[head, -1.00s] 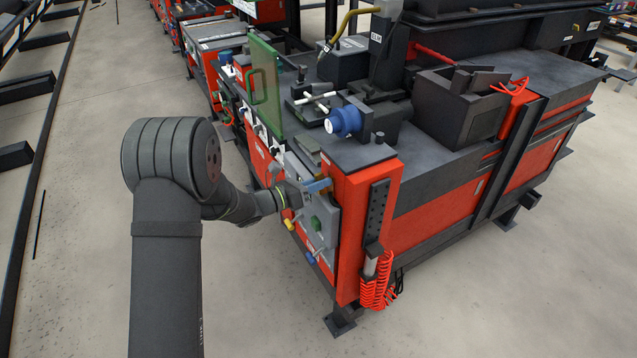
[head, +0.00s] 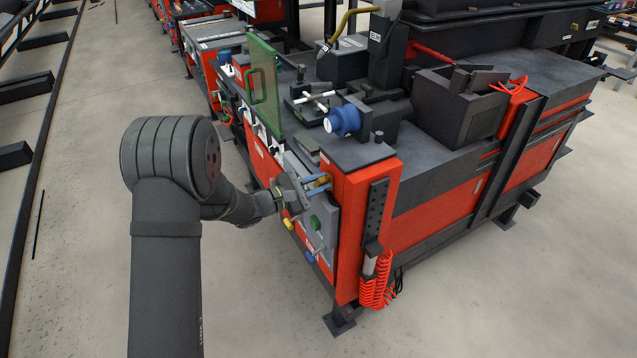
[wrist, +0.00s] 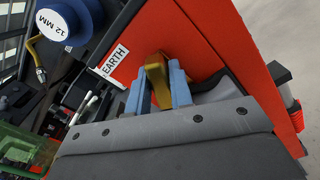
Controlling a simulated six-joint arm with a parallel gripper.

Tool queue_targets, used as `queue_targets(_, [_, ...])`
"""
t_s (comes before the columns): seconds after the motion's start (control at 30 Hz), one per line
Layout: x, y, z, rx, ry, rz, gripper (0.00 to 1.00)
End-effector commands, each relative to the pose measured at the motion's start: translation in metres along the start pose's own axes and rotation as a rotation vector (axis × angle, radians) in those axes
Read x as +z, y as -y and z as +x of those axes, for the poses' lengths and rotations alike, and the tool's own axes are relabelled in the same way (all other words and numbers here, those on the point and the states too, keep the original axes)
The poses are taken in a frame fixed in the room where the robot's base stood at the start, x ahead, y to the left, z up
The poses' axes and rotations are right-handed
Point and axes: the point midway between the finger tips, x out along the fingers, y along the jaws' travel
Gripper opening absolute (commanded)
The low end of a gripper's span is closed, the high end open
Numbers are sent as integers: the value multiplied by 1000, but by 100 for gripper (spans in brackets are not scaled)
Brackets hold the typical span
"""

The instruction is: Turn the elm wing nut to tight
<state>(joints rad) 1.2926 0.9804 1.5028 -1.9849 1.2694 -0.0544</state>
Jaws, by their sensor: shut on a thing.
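A brass-coloured wing nut (wrist: 156,76) sits on the red panel beside a white label reading EARTH (wrist: 115,62). No label reading elm is legible. My gripper (wrist: 160,88) has its two blue fingers on either side of the wing nut and is shut on it. The fingers and gripper body hide its lower part. In the head view my gripper (head: 318,184) reaches the front of the red cabinet from the left, with a bit of brass showing between the fingers.
The red cabinet's end post (head: 365,215) stands just right of my gripper, with a coiled red hose (head: 376,290) low on it. A blue 12 MM knob (wrist: 66,22) and a green guard (head: 266,85) are nearby.

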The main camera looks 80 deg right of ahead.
Motion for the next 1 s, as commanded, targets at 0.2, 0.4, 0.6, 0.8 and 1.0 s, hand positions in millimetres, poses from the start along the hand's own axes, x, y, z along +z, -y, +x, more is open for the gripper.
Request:
queue_targets(0.2, [-1, 2, -1, -1, -2, 204, 0])
queue_targets(0.4, [-1, 2, -1, -1, -2, 393, 0])
queue_targets(0.6, [-2, 3, -1, -1, -2, 581, 0])
queue_targets(0.8, [-2, 4, -1, -1, -2, 752, 0])
queue_targets(1.0, [-3, 4, -1, -1, -2, 883, 0])
